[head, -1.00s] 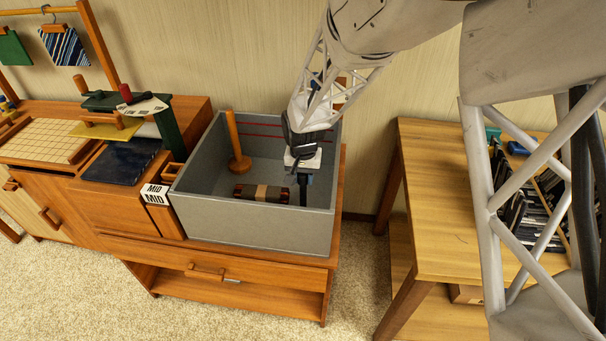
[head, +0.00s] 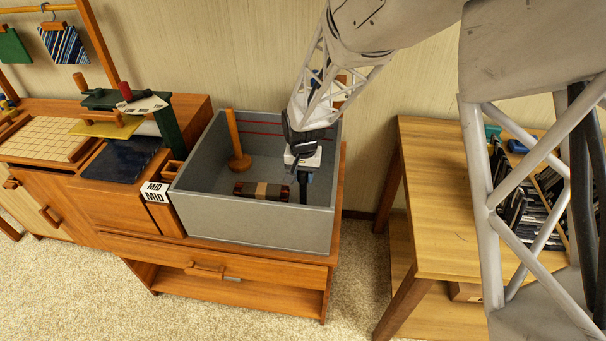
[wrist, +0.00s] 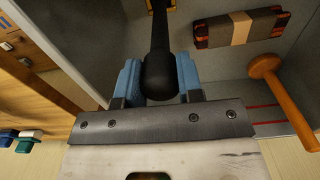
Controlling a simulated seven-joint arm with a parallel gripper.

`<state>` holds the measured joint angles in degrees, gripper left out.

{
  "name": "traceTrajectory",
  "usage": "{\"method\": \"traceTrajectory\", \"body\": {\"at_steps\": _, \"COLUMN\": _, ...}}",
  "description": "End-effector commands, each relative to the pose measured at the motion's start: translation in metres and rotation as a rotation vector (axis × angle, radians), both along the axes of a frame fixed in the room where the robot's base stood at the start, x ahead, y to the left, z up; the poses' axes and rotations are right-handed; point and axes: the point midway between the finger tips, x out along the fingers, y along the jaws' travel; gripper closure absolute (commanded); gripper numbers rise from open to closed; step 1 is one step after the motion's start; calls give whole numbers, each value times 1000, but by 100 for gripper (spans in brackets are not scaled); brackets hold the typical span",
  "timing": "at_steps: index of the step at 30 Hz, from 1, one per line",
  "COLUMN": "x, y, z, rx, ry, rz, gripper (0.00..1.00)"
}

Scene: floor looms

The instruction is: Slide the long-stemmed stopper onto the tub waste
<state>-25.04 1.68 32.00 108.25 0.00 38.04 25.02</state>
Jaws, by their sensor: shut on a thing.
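My gripper (wrist: 159,80) is shut on a black long-stemmed piece (wrist: 160,75), which I take for the stopper. Its rounded knob sits between the blue fingers, and its stem runs away from them. The gripper is inside the grey tub (head: 255,215), at its right side; the head view shows little of the held piece. In the wrist view, a yellow-edged patch (wrist: 149,6) shows at the top edge beside the stem's far end. It may be the waste. I cannot tell whether the stem touches it.
A wooden rod with a round base (head: 235,145) stands at the tub's back left. A dark bundle with a tan band (head: 261,190) lies on the tub floor, left of the gripper. Tub walls surround the gripper. A wooden table (head: 440,190) stands to the right.

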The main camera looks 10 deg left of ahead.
Motion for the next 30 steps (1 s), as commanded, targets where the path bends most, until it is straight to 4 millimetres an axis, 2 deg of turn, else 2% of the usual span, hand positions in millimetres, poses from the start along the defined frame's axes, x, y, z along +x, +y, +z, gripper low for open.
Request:
{"method": "traceTrajectory", "body": {"at_steps": 24, "x": 0, "y": 0, "z": -12, "rx": 0, "ry": 0, "rz": 0, "gripper": 100}}
{"method": "traceTrajectory", "body": {"at_steps": 25, "x": 0, "y": 0, "z": -12, "rx": 0, "ry": 0, "rz": 0, "gripper": 64}}
{"method": "traceTrajectory", "body": {"at_steps": 30, "x": 0, "y": 0, "z": -12, "rx": 0, "ry": 0, "rz": 0, "gripper": 38}}
